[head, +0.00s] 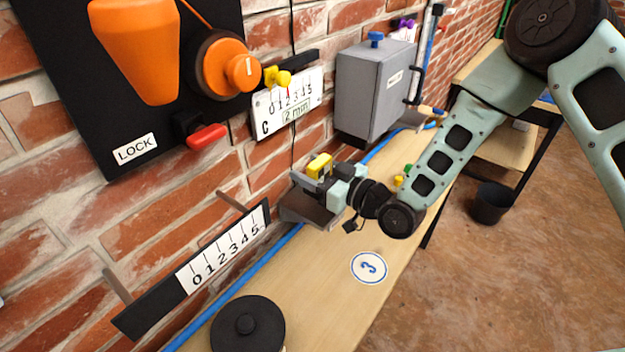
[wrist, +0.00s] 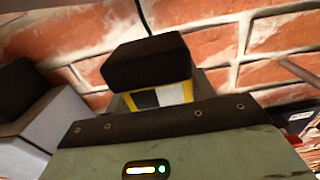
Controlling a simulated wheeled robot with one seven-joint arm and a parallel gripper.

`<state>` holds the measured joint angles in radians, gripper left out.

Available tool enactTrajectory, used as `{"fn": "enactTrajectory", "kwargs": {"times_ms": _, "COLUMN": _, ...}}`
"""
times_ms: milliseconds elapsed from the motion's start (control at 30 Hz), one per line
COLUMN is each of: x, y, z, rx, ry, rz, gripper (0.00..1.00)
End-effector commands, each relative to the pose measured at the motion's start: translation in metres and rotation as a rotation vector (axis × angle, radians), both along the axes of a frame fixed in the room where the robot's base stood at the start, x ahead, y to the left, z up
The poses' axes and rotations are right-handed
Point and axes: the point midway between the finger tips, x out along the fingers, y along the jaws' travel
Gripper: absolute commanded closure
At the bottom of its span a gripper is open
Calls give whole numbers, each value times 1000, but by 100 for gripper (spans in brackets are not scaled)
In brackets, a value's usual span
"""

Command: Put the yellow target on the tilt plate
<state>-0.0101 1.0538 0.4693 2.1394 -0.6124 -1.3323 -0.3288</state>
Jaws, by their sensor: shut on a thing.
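The yellow target (head: 319,165) is held in my gripper (head: 322,178), close to the brick wall above the bench. In the wrist view the target (wrist: 172,95) shows a yellow edge with black and white patches. A dark finger (wrist: 147,61) hides much of it. A grey tilted plate (head: 305,212), which looks like the tilt plate, is just below my gripper at the wall. My gripper partly covers it. I cannot tell whether the target or the gripper touches the plate.
A scale marked 0 to 5 (head: 222,249) is on the wall at left. A grey box (head: 372,90) hangs on the wall beyond my gripper. A black round weight (head: 247,325) and a disc marked 3 (head: 369,267) are on the wooden bench (head: 310,300). The bench between them is clear.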

Motion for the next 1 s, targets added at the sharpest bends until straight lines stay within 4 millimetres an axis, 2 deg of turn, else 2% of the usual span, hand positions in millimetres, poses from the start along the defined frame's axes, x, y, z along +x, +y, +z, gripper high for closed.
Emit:
{"fn": "enactTrajectory", "kwargs": {"times_ms": 100, "x": -1, "y": 0, "z": -16, "rx": 0, "ry": 5, "rz": 1, "gripper": 74}}
{"fn": "enactTrajectory", "kwargs": {"times_ms": 267, "x": 0, "y": 0, "z": -32, "rx": 0, "ry": 1, "rz": 0, "gripper": 74}}
{"fn": "enactTrajectory", "kwargs": {"times_ms": 700, "x": 0, "y": 0, "z": -39, "rx": 0, "ry": 0, "rz": 1, "gripper": 74}}
{"fn": "enactTrajectory", "kwargs": {"times_ms": 733, "x": 0, "y": 0, "z": -39, "rx": -1, "ry": 1, "rz": 1, "gripper": 40}}
{"fn": "enactTrajectory", "kwargs": {"times_ms": 800, "x": 0, "y": 0, "z": -38, "rx": 0, "ry": 1, "rz": 0, "gripper": 24}}
{"fn": "enactTrajectory", "kwargs": {"times_ms": 1000, "x": 0, "y": 0, "z": -38, "rx": 0, "ry": 1, "rz": 0, "gripper": 24}}
